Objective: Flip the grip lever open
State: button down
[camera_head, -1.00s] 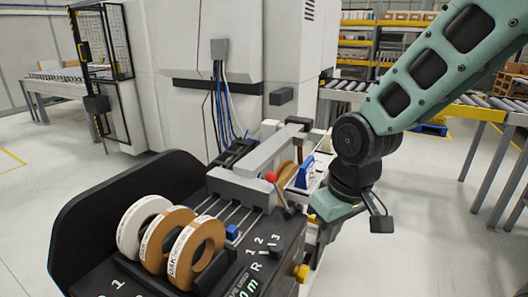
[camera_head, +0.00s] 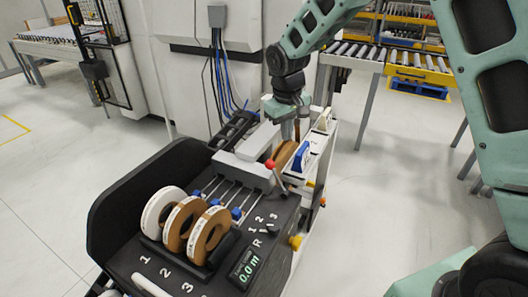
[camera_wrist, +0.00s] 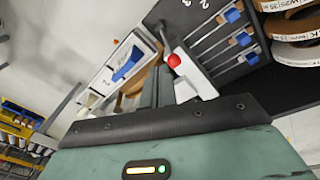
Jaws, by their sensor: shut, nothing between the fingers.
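A lever with a red ball knob (camera_head: 270,164) stands on the banding machine beside the grey clamp bar. It also shows in the wrist view (camera_wrist: 174,61). A blue handle (camera_head: 301,155) is on the white panel to its right, and it shows in the wrist view (camera_wrist: 129,64). I cannot tell for certain which of these is the grip lever. My gripper (camera_head: 294,132) points down over the back of the machine, behind the red knob and the blue handle. In the wrist view, its fingers (camera_wrist: 157,88) are shut and empty, just beside the red knob.
Several tape rolls (camera_head: 208,236) stand at the machine's front left. Blue sliders (camera_head: 237,213) sit on rods between rolls and clamp bar. A white handle (camera_head: 324,119) stands at the back right. A display (camera_head: 245,269) is at the front. Open floor lies to the right.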

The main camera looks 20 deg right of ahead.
jog(key=w+a+f+h, duration=0.1)
jog(key=w+a+f, duration=0.4)
jog(key=w, duration=0.4)
jog(key=shift+f+n, duration=0.2)
jog(key=shift+n, duration=0.2)
jog(key=shift+f, duration=0.1)
jog(key=f+p, duration=0.1)
jog(key=f, duration=0.2)
jog(key=d+f+p, duration=0.1)
jog(key=f, duration=0.2)
jog(key=f+p, duration=0.1)
jog(key=f, duration=0.2)
jog(key=shift+w+d+f, duration=0.2)
jog(key=shift+d+f, duration=0.05)
jog(key=shift+f, duration=0.1)
jog(key=shift+r, duration=0.1)
